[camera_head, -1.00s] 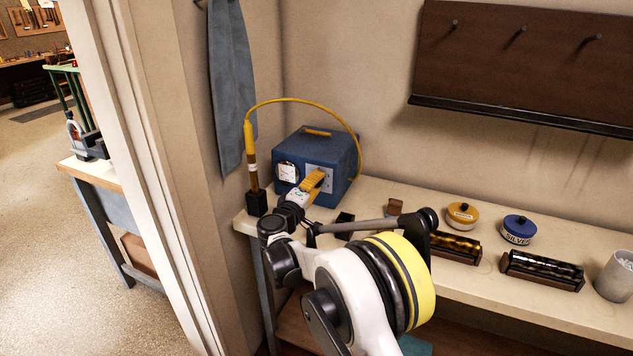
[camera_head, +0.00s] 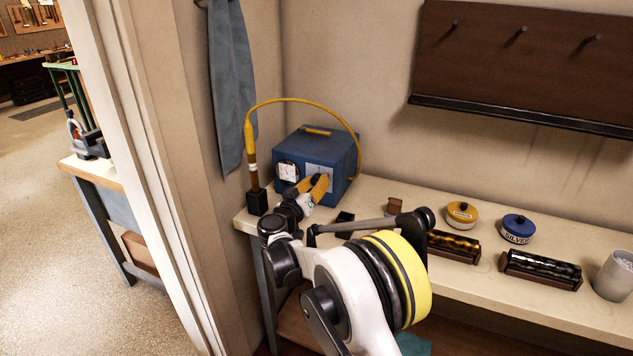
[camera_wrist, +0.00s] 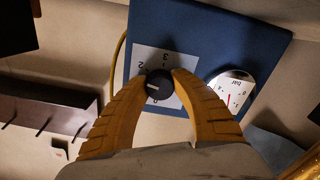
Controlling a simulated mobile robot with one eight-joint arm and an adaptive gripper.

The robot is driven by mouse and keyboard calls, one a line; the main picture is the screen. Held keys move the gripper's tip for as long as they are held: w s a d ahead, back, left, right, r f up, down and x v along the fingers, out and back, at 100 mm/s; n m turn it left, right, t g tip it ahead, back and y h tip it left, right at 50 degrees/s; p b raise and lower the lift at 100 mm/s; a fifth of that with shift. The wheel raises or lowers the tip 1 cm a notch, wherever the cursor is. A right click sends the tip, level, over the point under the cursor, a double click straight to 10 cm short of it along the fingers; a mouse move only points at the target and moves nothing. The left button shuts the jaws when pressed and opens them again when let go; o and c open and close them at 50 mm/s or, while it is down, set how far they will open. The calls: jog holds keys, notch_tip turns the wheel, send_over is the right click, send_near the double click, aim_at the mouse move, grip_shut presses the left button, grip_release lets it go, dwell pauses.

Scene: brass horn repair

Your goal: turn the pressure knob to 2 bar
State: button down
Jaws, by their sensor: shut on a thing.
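The blue box (camera_head: 343,160) stands at the back left of the bench. Its pale panel (camera_wrist: 146,62) carries printed numbers around a black pressure knob (camera_wrist: 160,84). My gripper (camera_wrist: 160,80) has its two yellow fingers shut on the knob's sides; it also shows at the box front in the head view (camera_head: 319,184). A white mark on the knob points roughly left in the wrist view, below the printed 2. A round white bar gauge (camera_wrist: 232,90) with a red needle sits beside the panel; its reading is too small to tell. It also shows in the head view (camera_head: 288,172).
A yellow-handled tool (camera_head: 251,152) stands in a black holder (camera_head: 257,203), its yellow cable arching to the box. Yellow (camera_head: 462,214) and blue (camera_head: 517,228) tins, dark racks (camera_head: 541,270) and a grey cup (camera_head: 614,276) stand along the bench to the right.

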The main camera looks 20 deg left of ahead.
jog(key=shift+m, duration=1.7)
jog(key=c, duration=1)
grip_release()
jog(key=s, duration=0.8)
jog(key=s+a, duration=0.1)
jog(key=s, duration=0.3)
